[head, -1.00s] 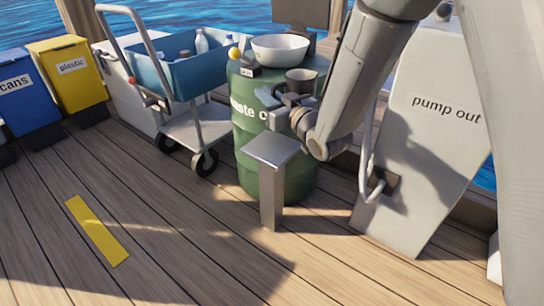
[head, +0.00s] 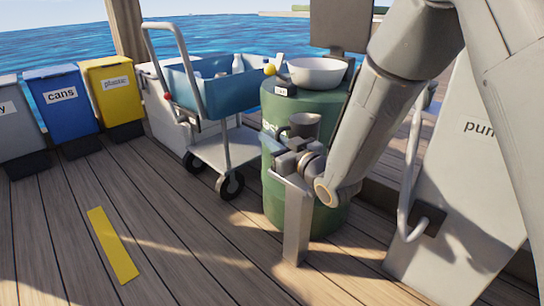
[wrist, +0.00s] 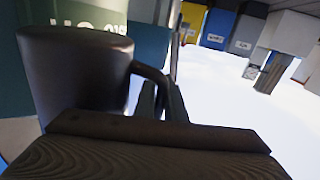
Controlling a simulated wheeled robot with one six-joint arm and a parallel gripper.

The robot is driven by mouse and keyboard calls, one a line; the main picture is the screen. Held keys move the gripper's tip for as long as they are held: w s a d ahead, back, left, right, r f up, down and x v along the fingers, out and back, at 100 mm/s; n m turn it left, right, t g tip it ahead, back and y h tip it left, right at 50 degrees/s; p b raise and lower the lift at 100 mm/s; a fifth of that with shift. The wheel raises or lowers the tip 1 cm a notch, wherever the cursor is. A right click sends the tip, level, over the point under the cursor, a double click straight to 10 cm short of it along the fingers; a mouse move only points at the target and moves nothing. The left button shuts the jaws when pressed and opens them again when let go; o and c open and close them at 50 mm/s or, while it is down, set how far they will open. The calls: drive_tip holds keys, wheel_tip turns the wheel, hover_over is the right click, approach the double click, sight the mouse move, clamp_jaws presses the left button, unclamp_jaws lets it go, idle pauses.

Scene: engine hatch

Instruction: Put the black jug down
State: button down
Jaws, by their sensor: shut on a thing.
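The black jug (head: 308,127) is in my gripper (head: 286,143) in the head view. It looks upright, in front of the upper side of the green barrel. In the wrist view the jug (wrist: 75,72) fills the left side, and my gripper's fingers (wrist: 164,102) are shut on its handle (wrist: 150,73). The jug's inside is not visible in the wrist view. A grey metal stand (head: 297,222) is just below the gripper in the head view; my wrist covers part of its top, and I cannot tell the gap to it.
The green barrel (head: 315,197) carries a white bowl (head: 317,72) and a small yellow ball (head: 270,69). A cart (head: 222,150) with a blue tub (head: 210,92) stands left of it. Blue (head: 60,106) and yellow (head: 109,86) bins are further left. The deck at front left is clear.

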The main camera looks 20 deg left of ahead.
drive_tip(key=shift+f+b, duration=1)
drive_tip(key=shift+f, duration=1.15)
drive_tip(key=shift+f, duration=0.15)
drive_tip(key=c, duration=1.8)
unclamp_jaws()
